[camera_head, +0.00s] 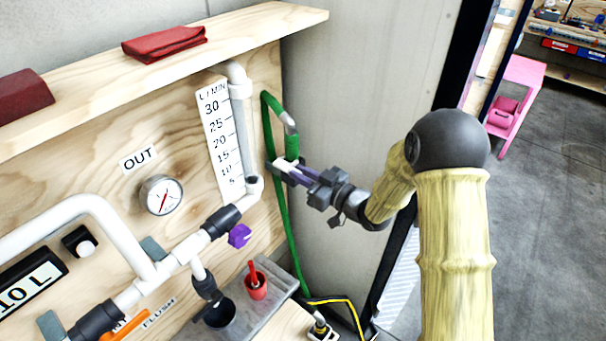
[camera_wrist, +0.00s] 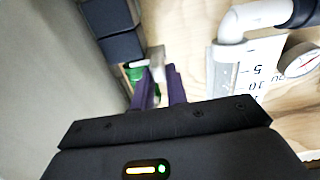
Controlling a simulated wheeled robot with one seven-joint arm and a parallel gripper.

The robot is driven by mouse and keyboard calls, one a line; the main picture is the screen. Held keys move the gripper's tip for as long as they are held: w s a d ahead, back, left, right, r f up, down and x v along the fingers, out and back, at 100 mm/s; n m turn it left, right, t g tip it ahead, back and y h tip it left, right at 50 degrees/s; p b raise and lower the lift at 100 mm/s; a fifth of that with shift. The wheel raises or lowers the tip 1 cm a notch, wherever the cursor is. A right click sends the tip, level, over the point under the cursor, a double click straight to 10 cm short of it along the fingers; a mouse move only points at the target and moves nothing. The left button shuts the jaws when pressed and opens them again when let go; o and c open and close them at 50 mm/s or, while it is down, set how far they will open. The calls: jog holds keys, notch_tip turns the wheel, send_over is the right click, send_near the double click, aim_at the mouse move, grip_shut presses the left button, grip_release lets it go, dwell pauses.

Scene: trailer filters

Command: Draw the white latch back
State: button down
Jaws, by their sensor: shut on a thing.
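The white latch (camera_head: 284,165) is a small pale piece at a dark bracket beside the green hose, on the right part of the wooden panel. My gripper (camera_head: 293,174), with purple fingers, reaches it from the right and is shut on it. In the wrist view the purple fingers of my gripper (camera_wrist: 158,82) stand on both sides of the latch (camera_wrist: 155,57), with a bit of green next to it. The fingers hide much of the latch, so I cannot tell how far it is drawn.
The green hose (camera_head: 283,215) hangs down the panel edge. Left of it stand the flow scale (camera_head: 219,140), white pipes (camera_head: 85,205) and the gauge (camera_head: 161,195). A wooden shelf (camera_head: 240,30) overhangs above. A grey wall (camera_head: 345,90) is close behind.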

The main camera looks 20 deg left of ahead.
jog(key=shift+s+a+f+b, duration=0.1)
jog(key=shift+s+a+b, duration=0.2)
jog(key=shift+s, duration=0.25)
jog(key=shift+s+a+b, duration=0.15)
jog(key=shift+s+b, duration=0.2)
jog(key=shift+s, duration=0.2)
jog(key=c, duration=1.4)
grip_release()
jog(key=shift+s, duration=0.1)
jog(key=b+v, duration=0.4)
jog(key=v, duration=1.3)
jog(key=shift+d, duration=0.25)
